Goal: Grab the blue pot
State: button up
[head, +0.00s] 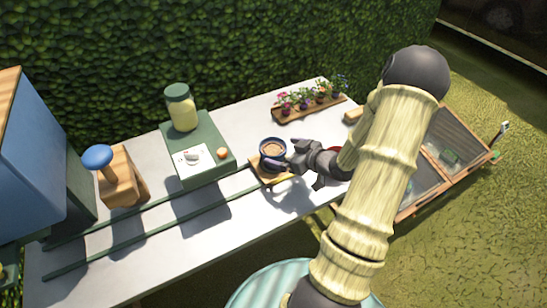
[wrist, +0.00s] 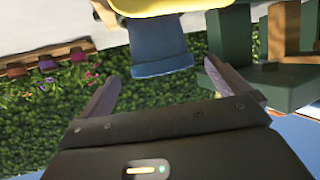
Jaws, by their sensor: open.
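The blue pot (head: 273,155) is a small round pot with brown contents, standing upright on a wooden board (head: 265,178) on the table. My gripper (head: 288,155) is open and empty at the pot's right side. In the wrist view, which is upside down, the blue pot (wrist: 160,50) lies ahead of the gap between the open fingertips (wrist: 160,72). I cannot tell whether a finger touches it.
A green stand (head: 208,140) with a lidded jar (head: 180,107) is left of the pot. A flower planter (head: 310,103) stands behind it. A wooden block with a blue knob (head: 97,157) is further left. Two green rails (head: 150,225) cross the table. A hedge (head: 220,50) backs it.

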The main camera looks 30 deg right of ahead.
aim_at(264, 144)
jog(key=shift+w, duration=0.15)
jog(key=shift+r+p+x, duration=0.1)
jog(key=shift+p+x, duration=0.1)
jog(key=shift+x, duration=1.15)
jog(key=shift+r+p+x, duration=0.15)
jog(key=shift+p+x, duration=0.05)
jog(key=shift+x, duration=1.15)
jog(key=shift+a, duration=0.15)
jog(key=c, duration=1.2)
jog(key=shift+o, duration=0.2)
jog(key=shift+r, duration=0.15)
notch_tip(264, 144, up, 10)
jog(key=shift+p, duration=0.35)
